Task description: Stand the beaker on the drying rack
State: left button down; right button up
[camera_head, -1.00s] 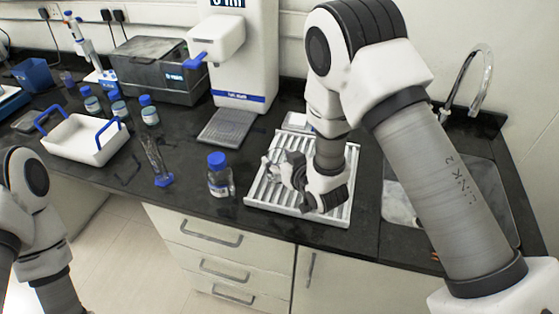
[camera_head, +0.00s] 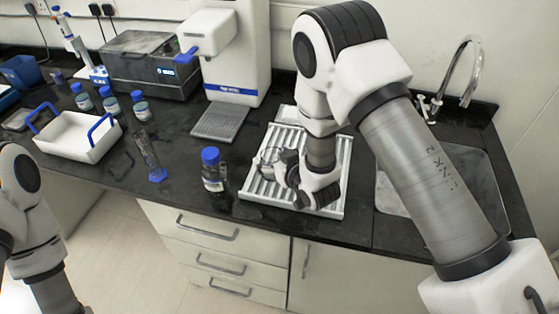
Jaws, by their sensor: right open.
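The drying rack (camera_head: 253,209) is a white slatted tray on the black bench, left of the sink. A clear glass beaker (camera_head: 267,158) shows faintly over the rack's left part, at the fingers of my right gripper (camera_head: 279,172). It looks upright, but its base is partly hidden, so its contact with the slats is hard to see. My right gripper is low over the rack, with its jaws open beside the beaker. My left arm shows at the lower left edge; its gripper is out of view.
A blue-capped bottle (camera_head: 213,178) stands close to the rack's left side. A measuring cylinder (camera_head: 149,156) with a blue base stands further left, near a white tray with blue handles (camera_head: 72,142). The sink (camera_head: 455,190) and tap (camera_head: 471,75) are at the right.

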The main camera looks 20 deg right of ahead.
jog(key=p+v, duration=0.1)
jog(key=v, duration=1.1)
dwell(0.9)
